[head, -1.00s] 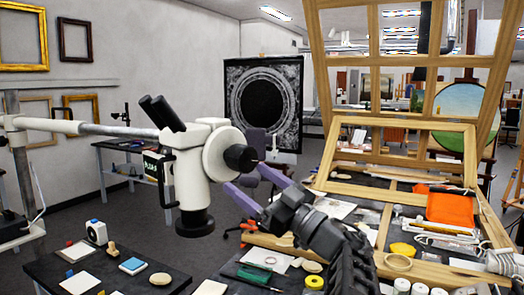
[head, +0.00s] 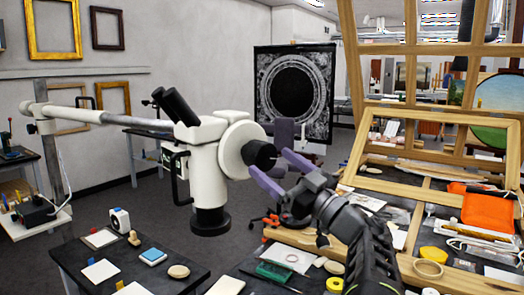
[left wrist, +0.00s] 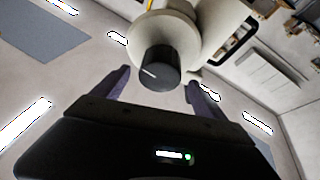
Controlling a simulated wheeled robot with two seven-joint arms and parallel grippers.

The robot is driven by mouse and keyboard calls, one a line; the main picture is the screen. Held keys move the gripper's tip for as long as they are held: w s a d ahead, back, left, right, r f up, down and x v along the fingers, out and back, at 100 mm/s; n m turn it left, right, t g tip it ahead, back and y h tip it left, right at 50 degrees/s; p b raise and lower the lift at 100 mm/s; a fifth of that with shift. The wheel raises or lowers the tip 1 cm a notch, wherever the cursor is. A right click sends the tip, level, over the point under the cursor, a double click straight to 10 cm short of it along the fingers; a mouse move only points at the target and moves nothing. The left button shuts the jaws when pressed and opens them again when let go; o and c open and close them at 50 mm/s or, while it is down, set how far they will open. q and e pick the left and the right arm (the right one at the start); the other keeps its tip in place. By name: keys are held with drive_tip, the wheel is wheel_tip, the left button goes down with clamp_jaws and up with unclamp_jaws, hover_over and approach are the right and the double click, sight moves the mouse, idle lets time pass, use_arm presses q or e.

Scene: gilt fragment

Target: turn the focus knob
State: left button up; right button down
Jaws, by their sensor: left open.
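The black focus knob (head: 259,154) sticks out from the round white side hub of a white microscope head (head: 208,165) on a boom arm. It also shows in the left wrist view (left wrist: 160,68), with a pale index line on its face. My left gripper (head: 269,162) is open, its purple fingers pointing at the knob. In the left wrist view the fingertips (left wrist: 159,78) lie on either side of the knob with visible gaps. I cannot tell how deep the knob sits between them. My right gripper is not in view.
A dark table (head: 135,262) with small blocks and pads stands below the microscope. A dark round artwork (head: 293,93) stands behind.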

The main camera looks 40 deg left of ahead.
sight(268, 159)
use_arm(q)
drive_tip(key=p+x, duration=0.1)
drive_tip(key=x, duration=0.3)
drive_tip(key=shift+a+r+p, duration=0.2)
drive_tip(key=shift+a+p, duration=0.15)
drive_tip(key=shift+c, duration=0.2)
drive_tip(key=shift+f, duration=0.1)
drive_tip(key=c, duration=1.3)
